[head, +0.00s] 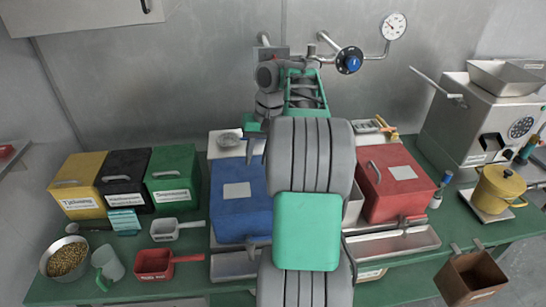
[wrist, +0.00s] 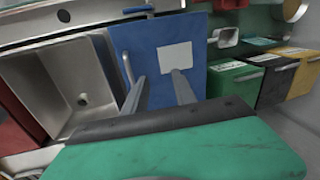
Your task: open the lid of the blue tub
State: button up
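The blue tub (head: 240,212) stands in the middle of the green counter, its lid down with a pale label on top. My arm hides its right side in the head view. In the wrist view the blue lid (wrist: 146,42) shows its label and, toward the left edge, a bar handle (wrist: 128,66). My gripper (wrist: 160,80) is open and empty, its two fingers apart over the lid. The left finger appears close beside the handle's end; contact cannot be told. In the head view my gripper (head: 254,147) is over the tub's back part, partly hidden.
Green (head: 172,175), black (head: 124,183) and yellow (head: 79,186) bins stand left. A red tub (head: 396,180) is right of my arm. Scoops and a bowl of beans (head: 67,259) lie front left. A steel basin (wrist: 70,88) borders the lid in the wrist view. A wall valve (head: 349,60) is behind.

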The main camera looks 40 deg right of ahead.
jog(key=s+d, duration=0.3)
jog(key=d, duration=0.3)
jog(key=shift+m, duration=0.4)
jog(key=f+b, duration=0.1)
jog(key=f, duration=0.1)
jog(key=w+f+b, duration=0.1)
jog(key=f+b, duration=0.1)
jog(key=f, duration=0.1)
jog(key=a+f+b, duration=0.1)
jog(key=f+b, duration=0.1)
jog(key=shift+w+f, duration=0.2)
jog(key=shift+f, duration=0.15)
grip_shut()
jog(key=shift+r, duration=0.1)
